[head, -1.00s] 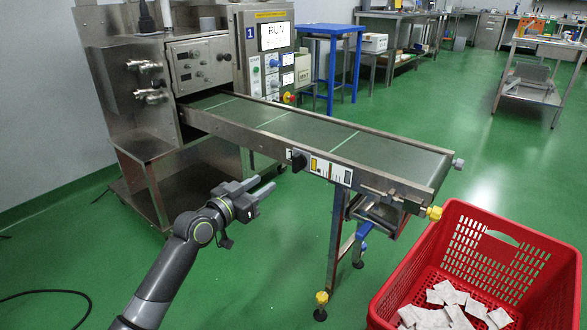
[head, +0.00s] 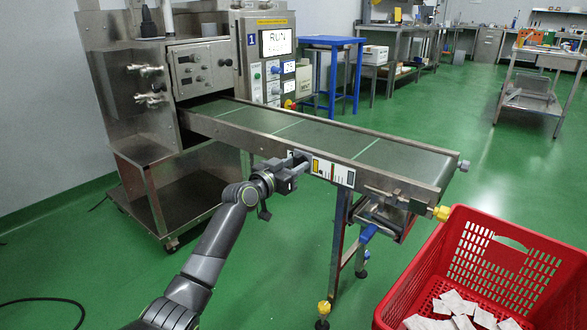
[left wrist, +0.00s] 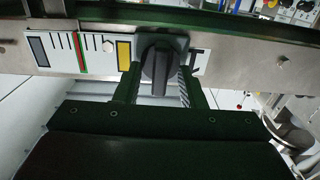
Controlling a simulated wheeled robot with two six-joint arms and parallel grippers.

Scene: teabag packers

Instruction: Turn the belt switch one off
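The belt switch, a black rotary knob (left wrist: 160,65) on a light plate, is on the side rail of the conveyor (head: 405,178). In the left wrist view its grip bar points down the picture, towards my gripper. My left gripper (head: 298,167) is at the switch. In the left wrist view its two fingers (left wrist: 160,84) stand apart, one on each side of the knob, with gaps beside the grip bar. In the head view the gripper mostly hides the knob. My right gripper is not in view.
A machine cabinet with a screen (head: 277,42) reading RUN stands behind the belt. A red crate (head: 520,252) with white packets is at the lower right. A blue stool (head: 335,42) stands farther back. Green floor is open in front.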

